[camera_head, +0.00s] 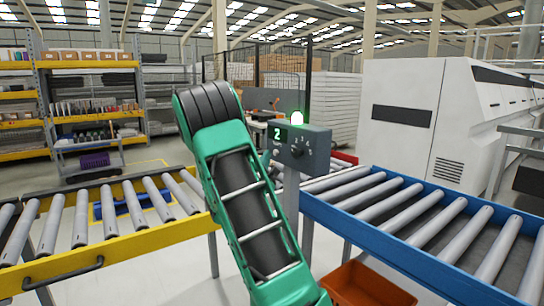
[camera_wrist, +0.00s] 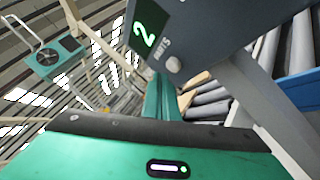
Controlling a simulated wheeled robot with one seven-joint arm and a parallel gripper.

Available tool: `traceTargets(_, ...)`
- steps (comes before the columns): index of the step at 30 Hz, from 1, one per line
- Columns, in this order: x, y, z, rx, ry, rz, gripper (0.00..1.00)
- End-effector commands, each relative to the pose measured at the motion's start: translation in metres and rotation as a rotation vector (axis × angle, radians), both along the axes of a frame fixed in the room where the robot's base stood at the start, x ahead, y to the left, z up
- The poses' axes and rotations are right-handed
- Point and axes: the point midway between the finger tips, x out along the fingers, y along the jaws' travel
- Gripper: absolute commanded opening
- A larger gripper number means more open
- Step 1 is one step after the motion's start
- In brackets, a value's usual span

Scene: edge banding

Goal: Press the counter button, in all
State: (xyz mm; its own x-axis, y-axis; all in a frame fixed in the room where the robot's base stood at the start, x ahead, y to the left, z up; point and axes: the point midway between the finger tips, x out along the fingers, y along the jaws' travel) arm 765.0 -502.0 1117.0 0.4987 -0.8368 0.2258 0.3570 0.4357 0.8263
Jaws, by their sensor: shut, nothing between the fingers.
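The counter box (camera_head: 305,148) is a dark grey unit on a post, with a green lit display (camera_head: 280,134) reading 2 and a dial numbered 3, 4, 5. In the wrist view the counter box (camera_wrist: 205,30) is close and tilted, with its display (camera_wrist: 146,30) reading 2. A small round pale button (camera_wrist: 174,64) sits beside the word PARTS. My gripper (camera_wrist: 160,82) is shut and empty, its green fingers just below and left of the button in the wrist view. A gap or contact cannot be judged.
A green lamp (camera_head: 297,118) glows on top of the box. A yellow-framed roller conveyor (camera_head: 130,245) is at left, a blue-framed one (camera_head: 420,262) at right. An orange bin (camera_head: 368,287) is below the box. A white machine (camera_head: 405,115) stands behind.

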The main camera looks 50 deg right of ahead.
Motion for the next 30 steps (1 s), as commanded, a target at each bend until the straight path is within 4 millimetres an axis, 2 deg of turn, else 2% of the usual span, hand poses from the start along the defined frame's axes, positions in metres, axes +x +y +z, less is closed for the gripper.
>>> traceTargets(20, 0.0002, 0.0002, 0.0000, 0.000, 0.000, 0.000, 0.00)
traceTargets(30, -0.0021, -0.0071, 0.0009, 0.001, 0.000, 0.001, 0.00)
